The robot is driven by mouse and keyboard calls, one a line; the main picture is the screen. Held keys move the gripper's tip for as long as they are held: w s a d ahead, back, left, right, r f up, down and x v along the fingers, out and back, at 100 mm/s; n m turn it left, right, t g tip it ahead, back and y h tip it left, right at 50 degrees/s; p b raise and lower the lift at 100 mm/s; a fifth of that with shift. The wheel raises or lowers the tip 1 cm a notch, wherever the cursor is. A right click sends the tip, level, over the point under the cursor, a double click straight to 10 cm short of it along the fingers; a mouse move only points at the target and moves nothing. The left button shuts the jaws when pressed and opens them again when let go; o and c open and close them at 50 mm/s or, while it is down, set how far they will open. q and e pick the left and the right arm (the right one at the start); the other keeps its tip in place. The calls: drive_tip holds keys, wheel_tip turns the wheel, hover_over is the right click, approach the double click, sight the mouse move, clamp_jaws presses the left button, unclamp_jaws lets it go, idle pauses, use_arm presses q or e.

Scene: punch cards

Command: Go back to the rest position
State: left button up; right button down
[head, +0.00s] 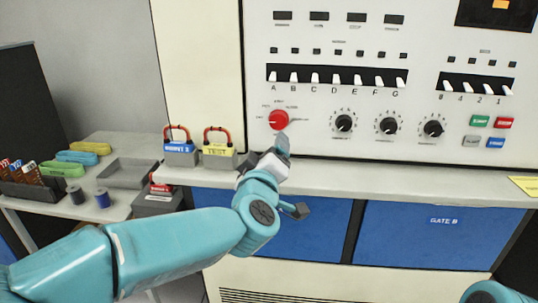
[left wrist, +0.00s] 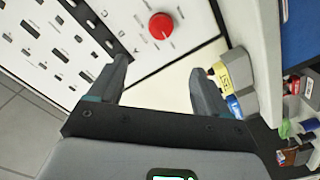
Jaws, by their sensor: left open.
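My left gripper (head: 283,150) is in front of the console's lower left part, just below the red knob (head: 279,120). In the left wrist view the two fingers of my left gripper (left wrist: 158,85) are spread apart with nothing between them. The red knob (left wrist: 161,26) shows there beyond the fingertips, apart from them. A teal part of my right arm (head: 495,292) shows at the bottom right of the head view; its gripper is out of view.
The console panel (head: 455,155) has switches and dials above a pale ledge (head: 420,184). A side table (head: 115,210) holds a grey tray (head: 128,173), spools and card racks.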

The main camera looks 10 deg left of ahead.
use_arm(q)
drive_tip(key=shift+w, duration=0.1)
drive_tip(key=s+a+f+m+g+p, duration=0.1)
drive_tip(key=s+f+m+g, duration=0.15)
drive_tip(key=f, duration=0.75)
drive_tip(key=s+a+f+m+g+h+p, duration=0.1)
drive_tip(key=a+f+g, duration=0.15)
drive_tip(key=f, duration=0.75)
drive_tip(key=s+a+f+m+g+p, duration=0.1)
drive_tip(key=s+f+g, duration=0.15)
drive_tip(key=f, duration=0.75)
drive_tip(key=s+f+g+p, duration=0.1)
drive_tip(key=s+f+g, duration=0.2)
drive_tip(key=s+f, duration=0.3)
drive_tip(key=s+a+f+m+g+h, duration=0.1)
drive_tip(key=s+f+g, duration=0.2)
drive_tip(key=s, duration=0.9)
drive_tip(key=s+f+m+g+h+p, duration=0.1)
drive_tip(key=s+f+g, duration=0.3)
drive_tip(key=s+f, duration=0.4)
drive_tip(key=shift+s+a+f+p, duration=0.35)
drive_tip(key=shift+s, duration=0.35)
